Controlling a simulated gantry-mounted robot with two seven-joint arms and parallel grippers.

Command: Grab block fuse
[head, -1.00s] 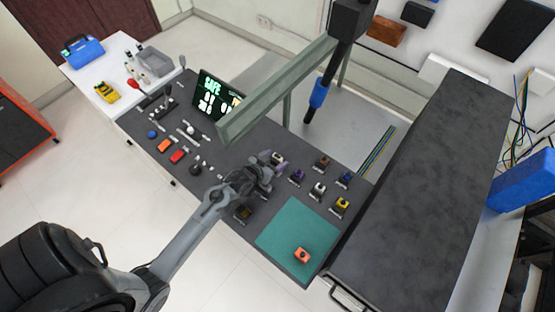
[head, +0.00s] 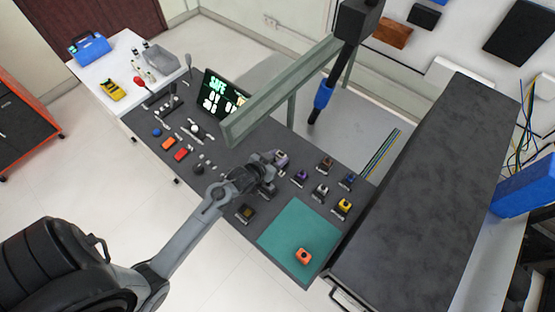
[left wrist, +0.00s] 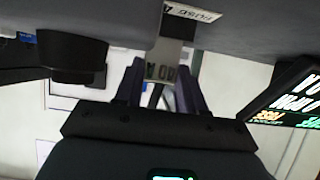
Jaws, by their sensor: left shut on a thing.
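My left gripper (head: 270,167) is over the dark console, at the left end of the rows of small blocks. It is shut on a small light grey block, the block fuse (left wrist: 162,72). In the left wrist view the block sits between the two dark fingers (left wrist: 160,88), with lettering on its face. A white label reading FUSE (left wrist: 192,12) is on the console close to it. In the head view the fingers largely hide the block. I cannot tell whether it is clear of the console. My right gripper is not in view.
Several small coloured blocks stand to the right, including a purple one (head: 302,176) and a yellow one (head: 344,205). A lit screen (head: 215,95) and a green-grey beam (head: 275,92) stand behind the gripper.

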